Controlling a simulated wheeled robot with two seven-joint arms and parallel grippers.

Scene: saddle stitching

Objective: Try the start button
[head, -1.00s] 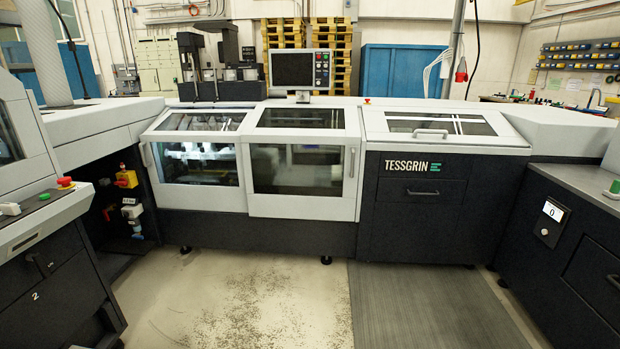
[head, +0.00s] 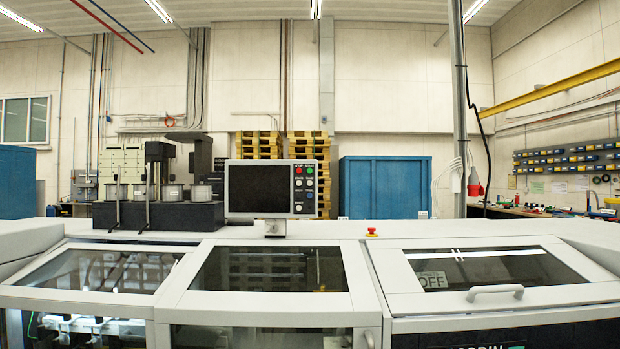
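A control panel (head: 271,216) stands on a short post on top of the long machine (head: 355,229), a little left of the middle. Its screen (head: 256,189) is dark. A column of buttons runs down its right side, with a red button (head: 298,170) and a green button (head: 310,170) side by side at the top. Blue, white and other buttons sit lower. The small labels are too blurred to read surely. Neither of my grippers is in view.
The machine's front spans the view, with windowed covers and a handle (head: 495,292) on the right cover. A sign reading OFF (head: 432,281) shows at the right window. A red emergency stop knob (head: 372,231) sits on the top. Blue cabinets (head: 386,187) and yellow pallets stand behind.

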